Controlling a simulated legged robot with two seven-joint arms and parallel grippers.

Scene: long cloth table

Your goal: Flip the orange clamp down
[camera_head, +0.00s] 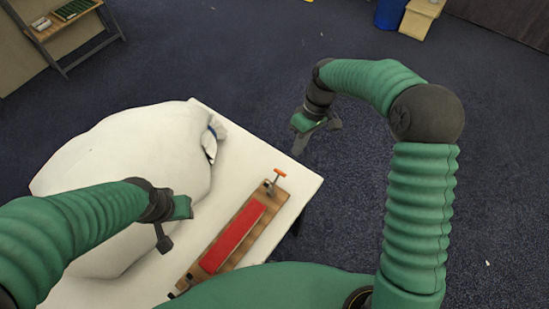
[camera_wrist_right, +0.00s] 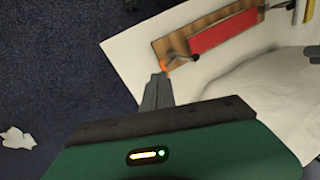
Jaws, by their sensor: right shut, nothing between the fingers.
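The orange clamp (camera_head: 280,173) has an orange bar on a short metal stem, at the far end of a wooden board (camera_head: 262,197) with a red strip (camera_head: 235,235). The bar stands above the board. In the right wrist view the orange part (camera_wrist_right: 163,66) shows just beyond my fingertips. My right gripper (camera_head: 301,148) is shut and empty, beyond the table's far right edge, up and right of the clamp and apart from it in the head view. Its shut fingers (camera_wrist_right: 158,82) also show in the right wrist view. My left gripper (camera_head: 164,243) is over the white bulky shape; its jaws are unclear.
A white bulky shape (camera_head: 130,150) covers much of the left of the white table (camera_head: 305,183). Dark carpet (camera_head: 250,70) lies beyond the table. A shelf (camera_head: 75,25), a blue bin (camera_head: 389,13) and a wooden box (camera_head: 420,18) stand far back.

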